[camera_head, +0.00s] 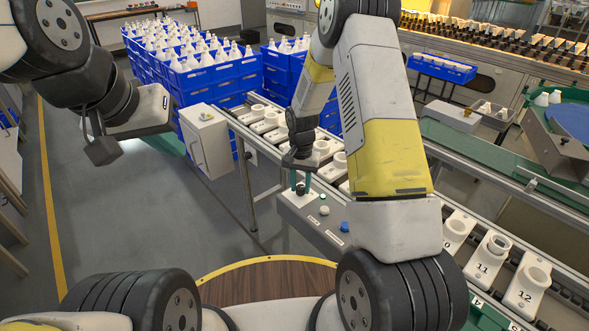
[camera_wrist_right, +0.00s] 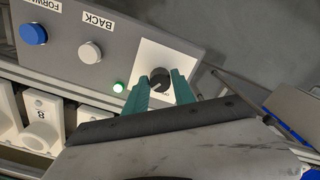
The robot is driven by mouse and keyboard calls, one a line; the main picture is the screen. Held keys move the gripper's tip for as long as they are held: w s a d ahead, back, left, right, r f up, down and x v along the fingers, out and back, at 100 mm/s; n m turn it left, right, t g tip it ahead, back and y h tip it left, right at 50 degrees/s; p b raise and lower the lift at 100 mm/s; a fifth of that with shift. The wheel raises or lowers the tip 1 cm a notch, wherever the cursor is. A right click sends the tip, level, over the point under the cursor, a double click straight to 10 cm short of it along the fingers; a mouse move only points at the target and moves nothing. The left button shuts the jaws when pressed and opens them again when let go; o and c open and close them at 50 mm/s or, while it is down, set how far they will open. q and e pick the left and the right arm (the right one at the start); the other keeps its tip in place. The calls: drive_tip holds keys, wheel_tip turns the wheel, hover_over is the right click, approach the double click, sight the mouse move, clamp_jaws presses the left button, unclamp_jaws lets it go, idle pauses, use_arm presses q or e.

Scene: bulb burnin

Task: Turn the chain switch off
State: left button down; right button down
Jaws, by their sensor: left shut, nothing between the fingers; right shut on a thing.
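The chain switch is a black rotary knob (camera_wrist_right: 160,76) on a white plate at one end of the grey control box (camera_head: 293,203). My right gripper (camera_wrist_right: 164,90) has its teal fingers on either side of the knob, shut on it; the head view also shows this gripper (camera_head: 301,182) pointing down at the box. The small lettering by the knob is partly hidden and unreadable. A small green lamp (camera_wrist_right: 118,88) beside the plate is lit. My left gripper (camera_head: 104,150) is shut and empty, away to the left over the floor.
The box also carries a white BACK button (camera_wrist_right: 89,52) and a blue FORWARD button (camera_wrist_right: 33,33). Behind it runs a conveyor with numbered white socket holders (camera_head: 490,252). A white cabinet (camera_head: 206,140) and blue crates (camera_head: 222,75) of bulbs stand behind. Floor at left is clear.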

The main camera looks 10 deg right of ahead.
sight(301, 188)
drive_tip(key=n, duration=1)
drive_tip(key=shift+d+n, duration=0.1)
drive_tip(key=shift+n, duration=1.8)
drive_tip(key=c, duration=1.1)
unclamp_jaws()
drive_tip(key=shift+o, duration=0.2)
drive_tip(key=shift+r, duration=3.9)
